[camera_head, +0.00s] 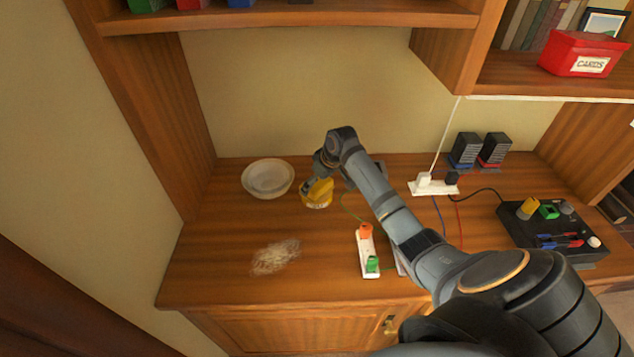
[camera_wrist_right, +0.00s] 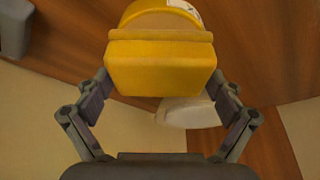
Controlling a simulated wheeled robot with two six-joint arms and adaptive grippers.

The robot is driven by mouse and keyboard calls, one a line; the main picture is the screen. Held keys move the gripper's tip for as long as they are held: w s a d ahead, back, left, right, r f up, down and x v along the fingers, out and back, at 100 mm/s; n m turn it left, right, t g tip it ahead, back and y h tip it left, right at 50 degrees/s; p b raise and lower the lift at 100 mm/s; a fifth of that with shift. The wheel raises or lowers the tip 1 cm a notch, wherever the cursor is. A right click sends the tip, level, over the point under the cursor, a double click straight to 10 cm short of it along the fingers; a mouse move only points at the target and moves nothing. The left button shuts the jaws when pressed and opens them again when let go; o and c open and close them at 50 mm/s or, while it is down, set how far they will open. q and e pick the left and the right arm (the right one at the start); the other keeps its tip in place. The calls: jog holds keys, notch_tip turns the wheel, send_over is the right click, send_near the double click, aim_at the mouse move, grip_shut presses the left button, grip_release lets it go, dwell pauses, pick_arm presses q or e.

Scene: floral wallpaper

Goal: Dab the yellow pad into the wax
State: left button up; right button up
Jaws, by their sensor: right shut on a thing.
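My right gripper (camera_head: 309,184) is over the desk, beside the white bowl. In the right wrist view its two fingers (camera_wrist_right: 160,82) are shut on the sides of the yellow pad (camera_wrist_right: 160,66), a blocky sponge-like piece. A round yellow tin (camera_head: 318,201) with a white label stands on the desk right under the gripper. It also shows just beyond the pad in the right wrist view (camera_wrist_right: 158,14). The pad is at the tin's top; I cannot tell whether it touches the wax, which is hidden. My left gripper is not in view.
A white bowl (camera_head: 268,178) stands left of the tin. Pale shavings or scratches (camera_head: 275,257) mark the desk in front. A white strip with orange and green parts (camera_head: 367,252), a power strip (camera_head: 433,187) and a black panel (camera_head: 548,234) lie to the right.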

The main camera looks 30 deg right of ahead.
jog(key=shift+f+p, duration=0.15)
jog(key=shift+p, duration=0.35)
dwell(1.7)
notch_tip(320, 180, up, 7)
jog(key=p, duration=0.8)
